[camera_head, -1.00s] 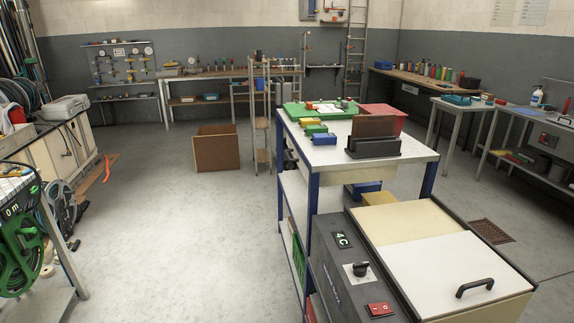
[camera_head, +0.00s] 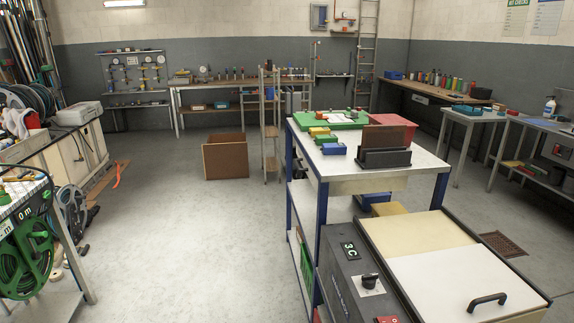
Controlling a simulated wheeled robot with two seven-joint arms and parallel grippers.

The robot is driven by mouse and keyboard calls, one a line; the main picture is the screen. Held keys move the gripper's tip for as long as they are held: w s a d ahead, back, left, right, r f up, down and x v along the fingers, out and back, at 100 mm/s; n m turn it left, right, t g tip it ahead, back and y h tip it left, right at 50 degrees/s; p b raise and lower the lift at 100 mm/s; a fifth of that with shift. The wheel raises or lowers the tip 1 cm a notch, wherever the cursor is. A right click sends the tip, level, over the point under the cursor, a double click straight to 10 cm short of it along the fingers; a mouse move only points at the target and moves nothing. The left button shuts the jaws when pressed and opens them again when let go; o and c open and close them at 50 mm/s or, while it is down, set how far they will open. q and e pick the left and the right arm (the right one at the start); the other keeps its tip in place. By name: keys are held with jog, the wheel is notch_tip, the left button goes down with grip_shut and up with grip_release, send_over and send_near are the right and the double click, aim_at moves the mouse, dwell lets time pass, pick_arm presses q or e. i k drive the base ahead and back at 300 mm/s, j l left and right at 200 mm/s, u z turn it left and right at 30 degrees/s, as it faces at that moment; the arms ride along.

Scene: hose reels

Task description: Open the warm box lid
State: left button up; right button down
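The warm box (camera_head: 372,278) stands at the lower right, cut off by the bottom edge of the head view. Its white lid (camera_head: 440,276) lies flat and closed, with a black bar handle (camera_head: 487,301) near its front right corner. A cream panel (camera_head: 420,236) lies behind the white lid. Neither of my grippers is in view.
A blue-framed bench (camera_head: 345,172) stands just behind the box, carrying a green board (camera_head: 345,121), small coloured blocks and a black holder (camera_head: 384,158). A green hose reel (camera_head: 25,258) is at the left. The floor (camera_head: 190,235) between is clear.

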aim_at(468, 283)
jog(key=z, duration=1.25)
jog(key=i+j+u, duration=0.1)
jog(key=j, duration=0.3)
jog(key=i, duration=0.1)
